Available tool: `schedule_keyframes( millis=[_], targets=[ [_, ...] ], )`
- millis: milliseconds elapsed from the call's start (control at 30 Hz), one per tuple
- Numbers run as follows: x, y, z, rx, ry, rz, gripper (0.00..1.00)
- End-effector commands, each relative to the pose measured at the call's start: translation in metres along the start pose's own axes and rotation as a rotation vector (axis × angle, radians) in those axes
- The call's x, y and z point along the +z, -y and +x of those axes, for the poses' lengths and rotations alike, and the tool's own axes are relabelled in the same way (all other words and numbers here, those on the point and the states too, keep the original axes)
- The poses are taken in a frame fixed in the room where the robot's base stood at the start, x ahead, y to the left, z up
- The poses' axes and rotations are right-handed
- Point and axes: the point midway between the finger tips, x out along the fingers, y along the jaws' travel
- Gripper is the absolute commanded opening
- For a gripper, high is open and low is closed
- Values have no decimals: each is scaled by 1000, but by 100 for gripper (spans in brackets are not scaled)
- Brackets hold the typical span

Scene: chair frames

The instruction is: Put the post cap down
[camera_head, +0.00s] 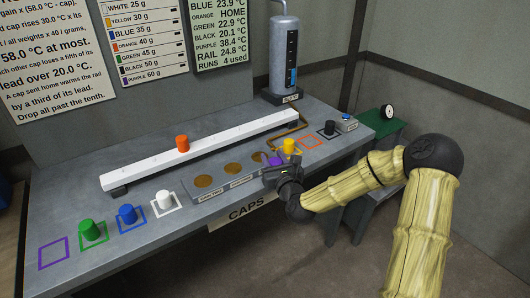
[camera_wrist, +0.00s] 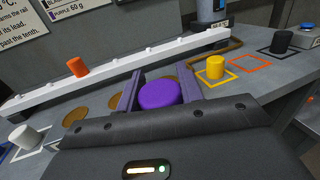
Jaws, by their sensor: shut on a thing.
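My gripper (camera_head: 279,167) is shut on the purple cap (camera_head: 274,157). In the wrist view the round purple cap (camera_wrist: 160,95) sits between the two fingers (camera_wrist: 158,82). The gripper is over the front of the bench, close to the third brown disc (camera_head: 258,155) and left of the yellow cap (camera_head: 289,146). I cannot tell whether the cap touches the surface beneath it. A purple square outline (camera_head: 54,252) at the bench's far left is empty.
Green (camera_head: 93,231), blue (camera_head: 128,214), white (camera_head: 164,199) and black (camera_head: 330,128) caps stand in square outlines. An orange cap (camera_head: 183,144) is on the white rail (camera_head: 225,138). The orange outline (camera_head: 310,142) is empty. A grey cylinder (camera_head: 284,60) stands behind.

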Motion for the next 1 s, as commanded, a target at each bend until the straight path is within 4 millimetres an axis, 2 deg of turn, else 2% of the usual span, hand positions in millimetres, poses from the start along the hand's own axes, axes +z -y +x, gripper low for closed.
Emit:
schedule_keyframes(
  millis=[267, 467, 700, 900, 1000],
  targets=[
    [-39, 27, -10, -40, -4, 2, 14],
    [-81, 50, -25, -83, -7, 5, 14],
    [-152, 77, -62, -164, -7, 8, 14],
    [-204, 86, -102, -240, -5, 8, 14],
    [-223, 86, -120, -274, -3, 7, 14]
  ],
)
